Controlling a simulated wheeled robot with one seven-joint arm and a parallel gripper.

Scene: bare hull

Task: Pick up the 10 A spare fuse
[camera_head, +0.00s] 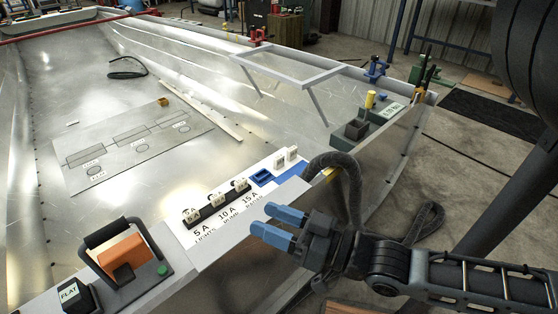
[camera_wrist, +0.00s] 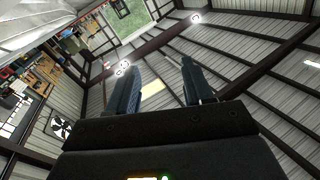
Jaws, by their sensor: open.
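A black fuse holder (camera_head: 214,208) sits on a white panel (camera_head: 265,205) on the hull's near ledge. Small white fuses stand in it above the printed labels 5 A lights, 10 A pump and 15 A radio; the middle fuse (camera_head: 217,199) is over 10 A. Two more white pieces (camera_head: 285,158) stand behind a blue tray (camera_head: 262,178) at the panel's far end; I cannot read their ratings. My gripper (camera_head: 262,220) is open and empty, its blue fingers pointing left, near the panel's right edge. In the wrist view my gripper (camera_wrist: 157,66) faces the shed's walls and roof; no fuse shows there.
An orange-and-black device (camera_head: 123,255) and a block marked FLAT (camera_head: 74,295) stand on the ledge at lower left. A black hose (camera_head: 345,180) loops over the hull edge behind my gripper. A grey frame (camera_head: 290,70) and a green box (camera_head: 380,118) stand farther back.

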